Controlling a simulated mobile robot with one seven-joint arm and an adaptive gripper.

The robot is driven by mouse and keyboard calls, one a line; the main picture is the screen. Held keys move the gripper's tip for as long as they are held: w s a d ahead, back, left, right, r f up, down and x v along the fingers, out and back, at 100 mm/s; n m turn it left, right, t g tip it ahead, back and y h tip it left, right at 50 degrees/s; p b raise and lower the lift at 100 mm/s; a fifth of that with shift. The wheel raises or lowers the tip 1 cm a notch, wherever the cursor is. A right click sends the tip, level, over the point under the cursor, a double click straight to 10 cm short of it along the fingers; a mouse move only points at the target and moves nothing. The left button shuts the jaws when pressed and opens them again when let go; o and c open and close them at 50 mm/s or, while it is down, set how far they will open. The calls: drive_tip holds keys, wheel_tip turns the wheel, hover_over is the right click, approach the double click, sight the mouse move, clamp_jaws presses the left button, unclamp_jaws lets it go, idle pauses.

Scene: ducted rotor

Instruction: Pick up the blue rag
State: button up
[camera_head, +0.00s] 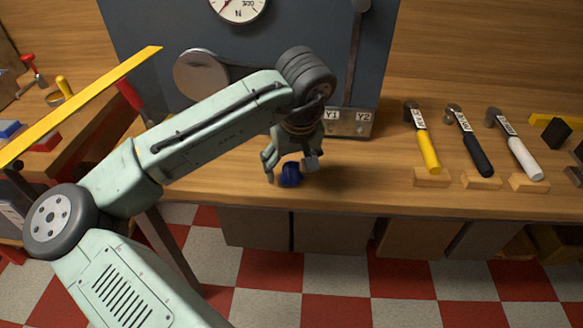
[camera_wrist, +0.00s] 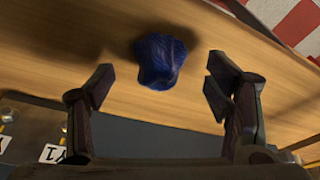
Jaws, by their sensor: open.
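The blue rag (camera_head: 291,174) is a small crumpled lump on the wooden workbench (camera_head: 365,185), near its front edge. It also shows in the wrist view (camera_wrist: 160,61), at the upper middle, a little beyond the fingertips and between their lines. My gripper (camera_head: 291,168) is just above the rag, with one finger on each side of it. In the wrist view my gripper (camera_wrist: 158,88) has its fingers wide apart, with nothing between the tips. I cannot tell exactly how high the fingertips are above the bench.
Three hammers with yellow (camera_head: 428,152), black (camera_head: 476,157) and white (camera_head: 524,158) handles lie on wooden blocks to the right. A dark panel with a gauge (camera_head: 238,8) and a box marked Y1 and Y2 (camera_head: 347,122) stand behind my gripper. A yellow bar (camera_head: 80,106) crosses the left.

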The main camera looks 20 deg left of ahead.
drive_tip(key=shift+w+f, duration=0.1)
drive_tip(key=shift+f, duration=0.5)
drive_tip(key=shift+c, duration=0.6)
drive_tip(key=c, duration=1)
